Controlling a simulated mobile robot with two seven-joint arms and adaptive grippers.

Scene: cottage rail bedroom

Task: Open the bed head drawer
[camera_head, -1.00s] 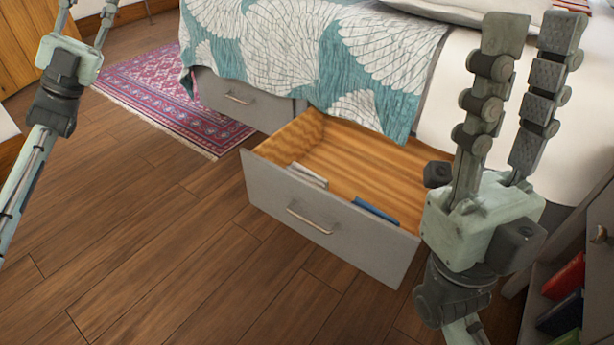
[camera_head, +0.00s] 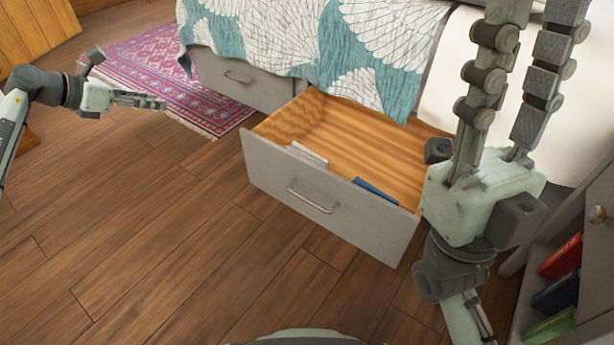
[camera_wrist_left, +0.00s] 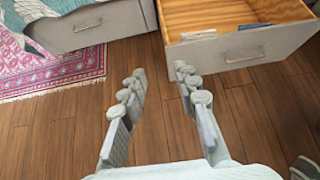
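The bed head drawer (camera_head: 340,210) is the grey-fronted drawer under the right part of the bed. It stands pulled out, showing its wooden inside (camera_head: 365,150); the left wrist view also shows its front (camera_wrist_left: 238,50). Its metal handle (camera_head: 310,201) is free. My left gripper (camera_head: 160,103) is left of the drawer, pointing right, apart from it. In the left wrist view its fingers (camera_wrist_left: 160,72) are spread and empty. My right gripper (camera_head: 535,20) points up at the drawer's right end, fingers apart with nothing between them; its tips reach the top edge of the view.
A pale item (camera_head: 307,154) and a blue item (camera_head: 376,190) lie inside the drawer. A second bed drawer (camera_head: 240,82) is shut to the left. A patterned rug (camera_head: 155,70) lies beside it. A grey cabinet (camera_head: 598,215) with books stands at right. The wood floor in front is clear.

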